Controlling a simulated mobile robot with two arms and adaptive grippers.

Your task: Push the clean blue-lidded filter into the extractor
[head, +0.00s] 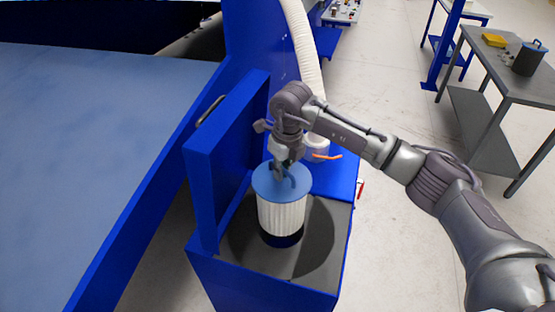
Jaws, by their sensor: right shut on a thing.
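The clean filter (282,214) has a blue lid with a handle and a white pleated body. It stands upright in the dark round opening of the extractor (240,272), a blue box with a grey top. A dark blue band shows at the filter's lower end. My right gripper (282,173) is above the lid and shut on the filter's handle; its fingertips are partly hidden by the wrist and handle. My left gripper is not in view.
The extractor's blue door (228,150) stands open at the left of the filter. A white ribbed hose (304,45) runs down behind my right arm. A grey table (510,78) at the right holds a dark canister (528,58) and a yellow item (494,40).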

